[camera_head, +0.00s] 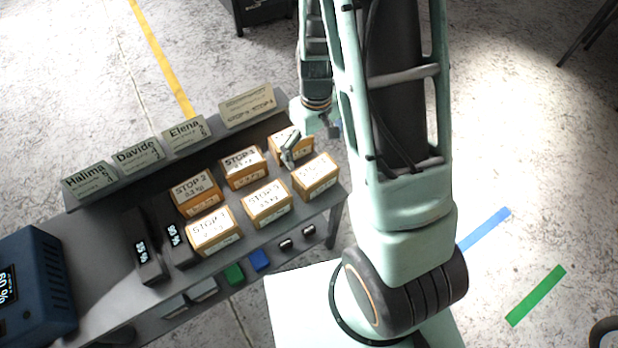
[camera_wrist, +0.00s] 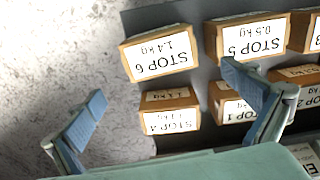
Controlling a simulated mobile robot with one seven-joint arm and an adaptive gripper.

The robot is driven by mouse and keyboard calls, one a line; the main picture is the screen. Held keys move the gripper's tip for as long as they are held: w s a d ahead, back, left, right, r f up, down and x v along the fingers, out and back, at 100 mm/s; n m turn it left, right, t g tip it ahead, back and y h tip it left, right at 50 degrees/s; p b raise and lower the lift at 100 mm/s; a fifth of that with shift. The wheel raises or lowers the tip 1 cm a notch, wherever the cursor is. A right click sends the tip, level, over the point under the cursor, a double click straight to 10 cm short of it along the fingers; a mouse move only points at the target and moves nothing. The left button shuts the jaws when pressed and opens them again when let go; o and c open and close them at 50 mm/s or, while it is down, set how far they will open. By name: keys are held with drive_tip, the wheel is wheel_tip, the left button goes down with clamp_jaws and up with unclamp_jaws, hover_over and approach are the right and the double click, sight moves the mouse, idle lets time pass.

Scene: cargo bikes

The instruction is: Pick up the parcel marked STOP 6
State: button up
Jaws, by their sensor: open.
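The parcel marked STOP 6 (camera_wrist: 160,55) is a brown box with a white top label reading 1.4 kg, upside down in the wrist view. In the head view it is the right-hand box of the front row (camera_head: 316,177), its label too faint to read. My gripper (camera_head: 312,139) is open above the right end of the shelf, near the back-right box. In the wrist view the fingers (camera_wrist: 165,92) are spread wide and empty. The STOP 4 parcel (camera_wrist: 170,112) shows between them, with STOP 6 beyond it.
The STOP 5 parcel (camera_head: 267,203) stands beside STOP 6 with a narrow gap. Other parcels, STOP 2 (camera_head: 196,192) among them, fill two rows on the grey shelf (camera_head: 110,288). Name cards (camera_head: 187,137) line the back edge.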

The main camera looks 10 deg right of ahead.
sight(316, 170)
wheel_tip(316, 170, down, 5)
drive_tip(key=shift+d+r+b, duration=0.1)
drive_tip(key=shift+r+b, duration=0.1)
drive_tip(key=shift+b, duration=0.3)
drive_tip(key=f, duration=0.1)
drive_tip(key=f+b, duration=0.1)
drive_tip(key=f, duration=0.3)
drive_tip(key=shift+s+f+b, duration=0.15)
drive_tip(key=shift+s+b, duration=0.2)
drive_tip(key=c, duration=2)
